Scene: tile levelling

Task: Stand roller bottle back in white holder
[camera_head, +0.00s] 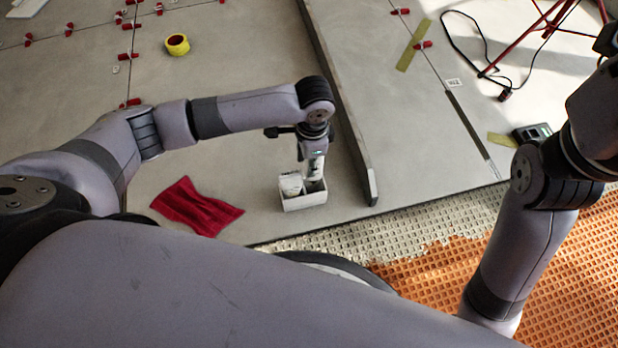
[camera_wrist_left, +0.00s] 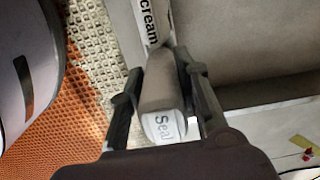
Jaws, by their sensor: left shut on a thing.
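My left gripper (camera_head: 313,158) points down over the white holder (camera_head: 304,200) and is shut on the roller bottle. In the left wrist view the roller bottle (camera_wrist_left: 160,95) lies between the two fingers, a grey body with a pale end lettered "Seal" (camera_wrist_left: 164,127). In the head view the bottle is mostly covered by the gripper, and its lower end is at or in the right part of the holder; I cannot tell whether it touches the bottom. A white container (camera_head: 290,184) stands in the holder's left part. My right gripper is not in view.
A red cloth (camera_head: 197,207) lies left of the holder. A long upright grey board (camera_head: 345,110) stands close on the right. The tile edge and orange matting (camera_head: 440,265) are nearer.

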